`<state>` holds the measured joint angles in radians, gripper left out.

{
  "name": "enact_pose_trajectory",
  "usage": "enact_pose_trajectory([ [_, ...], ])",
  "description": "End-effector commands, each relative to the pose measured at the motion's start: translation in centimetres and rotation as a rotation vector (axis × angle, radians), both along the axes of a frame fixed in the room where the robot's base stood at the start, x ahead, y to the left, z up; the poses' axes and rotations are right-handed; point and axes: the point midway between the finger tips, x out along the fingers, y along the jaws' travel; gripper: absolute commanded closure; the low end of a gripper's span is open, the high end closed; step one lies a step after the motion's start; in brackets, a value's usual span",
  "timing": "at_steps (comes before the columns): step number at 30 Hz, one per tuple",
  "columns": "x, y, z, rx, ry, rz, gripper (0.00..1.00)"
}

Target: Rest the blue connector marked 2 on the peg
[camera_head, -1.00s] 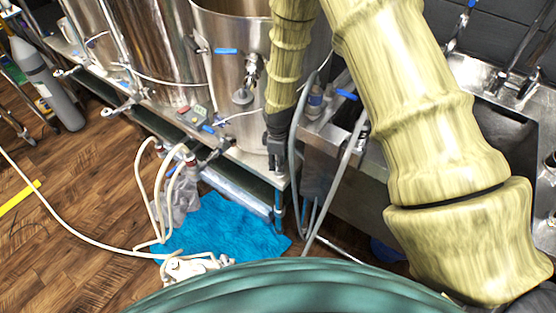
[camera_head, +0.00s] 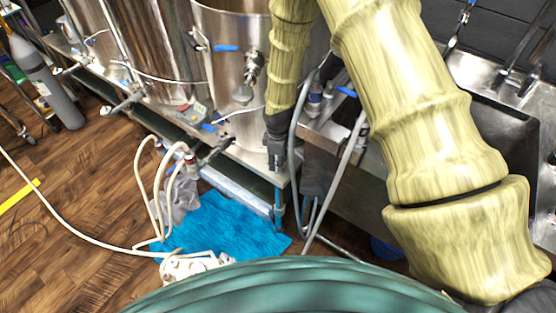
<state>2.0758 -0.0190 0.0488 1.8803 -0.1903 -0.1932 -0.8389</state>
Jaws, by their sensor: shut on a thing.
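My gripper (camera_head: 276,157) points down at the front edge of the steel stand, just left of the grey hoses. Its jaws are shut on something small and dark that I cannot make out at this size. No blue connector with a readable 2 shows. A grey-and-blue fitting (camera_head: 315,92) sits to the upper right of my gripper, at the top of the hoses, apart from the jaws; I can read no mark on it. I cannot pick out the peg.
Steel kettles with blue-handled valves (camera_head: 227,48) stand behind my gripper. A sink (camera_head: 508,135) is at right. Grey hoses (camera_head: 294,165) hang close beside the gripper. A blue cloth (camera_head: 225,228), white hoses (camera_head: 140,195) and a white pump (camera_head: 190,266) lie on the floor.

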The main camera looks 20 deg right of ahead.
Motion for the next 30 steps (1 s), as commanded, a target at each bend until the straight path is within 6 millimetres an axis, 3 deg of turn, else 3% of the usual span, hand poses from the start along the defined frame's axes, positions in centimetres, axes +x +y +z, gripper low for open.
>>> enact_pose_trajectory([
  [25,0.0,0.0,-1.3,0.0,0.0,0.0,0.93],
  [26,0.0,0.0,-1.2,0.0,0.0,0.0,0.6],
  [29,0.0,0.0,-1.2,0.0,0.0,0.0,0.42],
  [30,0.0,0.0,-1.2,0.0,0.0,0.0,0.4],
])
